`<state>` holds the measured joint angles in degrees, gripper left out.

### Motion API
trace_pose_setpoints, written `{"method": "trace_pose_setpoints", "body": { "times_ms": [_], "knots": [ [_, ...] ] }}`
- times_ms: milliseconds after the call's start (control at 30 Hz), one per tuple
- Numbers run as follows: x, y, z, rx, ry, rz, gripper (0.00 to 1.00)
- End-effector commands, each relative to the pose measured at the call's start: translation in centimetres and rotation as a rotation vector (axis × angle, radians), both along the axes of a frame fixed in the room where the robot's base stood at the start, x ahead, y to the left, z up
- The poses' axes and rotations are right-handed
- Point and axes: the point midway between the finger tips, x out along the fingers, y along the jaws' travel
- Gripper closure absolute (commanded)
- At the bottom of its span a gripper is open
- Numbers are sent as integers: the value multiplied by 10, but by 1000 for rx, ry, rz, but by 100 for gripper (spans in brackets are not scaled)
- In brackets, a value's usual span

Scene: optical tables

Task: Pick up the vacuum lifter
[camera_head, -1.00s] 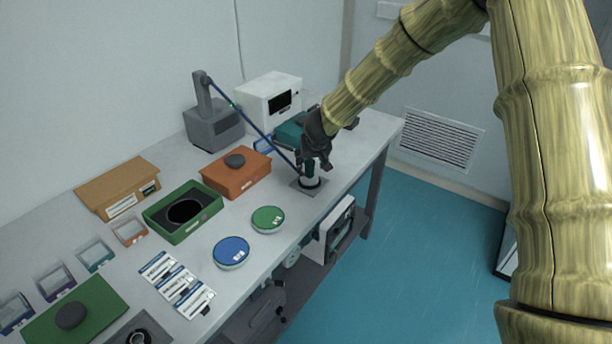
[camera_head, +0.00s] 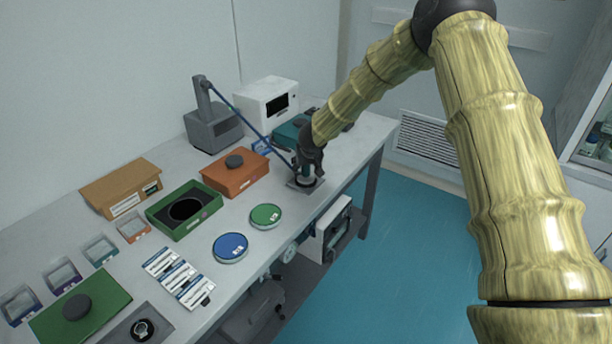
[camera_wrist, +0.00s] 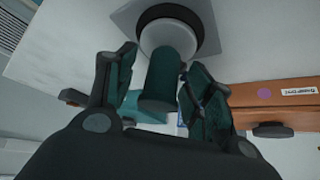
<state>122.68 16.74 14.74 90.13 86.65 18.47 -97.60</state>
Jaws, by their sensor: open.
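The vacuum lifter stands on a dark square base plate (camera_head: 304,184) near the table's front edge. In the wrist view its dark teal handle (camera_wrist: 162,78) rises from a white round body (camera_wrist: 167,36) seated in a black ring. A blue hose (camera_head: 240,118) runs to it from a grey pump unit (camera_head: 213,128). My gripper (camera_head: 308,165) is at the lifter. In the wrist view my gripper (camera_wrist: 158,85) is open, with one finger on each side of the handle. A gap shows at the left; contact at the right finger is unclear.
An orange box (camera_head: 236,176) with a dark knob is left of the lifter. A green box (camera_head: 185,212), green disc (camera_head: 265,216) and blue disc (camera_head: 230,248) lie further left. A white instrument (camera_head: 266,100) and teal case (camera_head: 291,131) stand behind.

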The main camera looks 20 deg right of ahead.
Motion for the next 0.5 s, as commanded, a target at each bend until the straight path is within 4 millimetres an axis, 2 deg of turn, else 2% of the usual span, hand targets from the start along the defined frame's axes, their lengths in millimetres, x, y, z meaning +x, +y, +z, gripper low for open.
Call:
{"method": "trace_pose_setpoints", "body": {
  "times_ms": [100, 400, 500],
  "knots": [
    [0, 0, 0, 0, 0, 0, 47],
    [0, 0, 0, 1, 0, -1, 100],
    [0, 0, 1, 1, 0, -1, 100]
  ]
}}
